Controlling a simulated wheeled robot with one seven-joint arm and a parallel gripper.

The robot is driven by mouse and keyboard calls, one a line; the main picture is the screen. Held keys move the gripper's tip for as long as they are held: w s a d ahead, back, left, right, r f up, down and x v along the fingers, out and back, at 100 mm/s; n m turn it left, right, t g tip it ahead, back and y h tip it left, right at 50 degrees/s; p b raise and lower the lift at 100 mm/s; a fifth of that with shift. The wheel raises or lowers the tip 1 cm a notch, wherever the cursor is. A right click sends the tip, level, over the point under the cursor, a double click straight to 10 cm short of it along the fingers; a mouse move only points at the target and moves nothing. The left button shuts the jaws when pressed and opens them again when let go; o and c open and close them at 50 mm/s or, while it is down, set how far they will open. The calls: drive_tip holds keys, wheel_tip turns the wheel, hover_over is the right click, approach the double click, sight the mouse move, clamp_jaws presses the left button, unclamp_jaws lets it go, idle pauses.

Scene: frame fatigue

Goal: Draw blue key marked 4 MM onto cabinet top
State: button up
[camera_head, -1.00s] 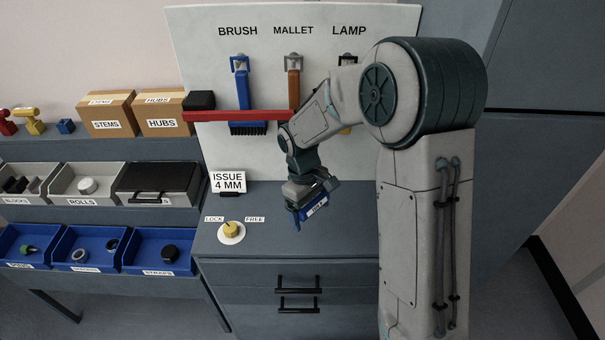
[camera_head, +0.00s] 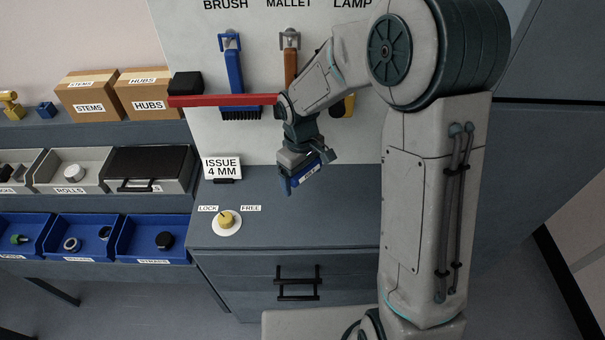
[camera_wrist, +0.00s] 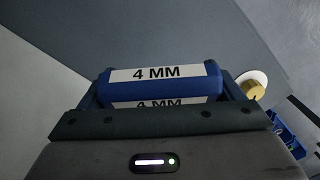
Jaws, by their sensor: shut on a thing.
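The blue key marked 4 MM (camera_head: 306,178) is in my gripper (camera_head: 303,168), above the grey cabinet top (camera_head: 345,220). The wrist view shows the key (camera_wrist: 202,82) across the jaws, with its white 4 MM label facing the camera. My gripper (camera_wrist: 160,95) is shut on it. In the head view the key hangs tilted, its lower end toward the left. Whether its lower end touches the cabinet top I cannot tell.
A yellow knob (camera_head: 227,219) with LOCK and FREE labels sits at the cabinet top's left. An ISSUE 4 MM sign (camera_head: 222,168) stands behind it. A red bar (camera_head: 220,100) crosses the back panel. Labelled bins (camera_head: 150,235) stand left. The cabinet top's front middle looks clear.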

sight(303, 206)
drive_tip(key=shift+f+b, duration=3.75)
drive_tip(key=shift+f, duration=1.2)
drive_tip(key=shift+f, duration=0.25)
drive_tip(key=o, duration=0.9)
drive_tip(key=shift+o, duration=0.2)
drive_tip(key=shift+r, duration=0.1)
drive_tip(key=r, duration=1.3)
drive_tip(key=shift+w+a+r+b, duration=0.15)
drive_tip(key=shift+w+r+b, duration=0.1)
drive_tip(key=shift+r+b, duration=0.1)
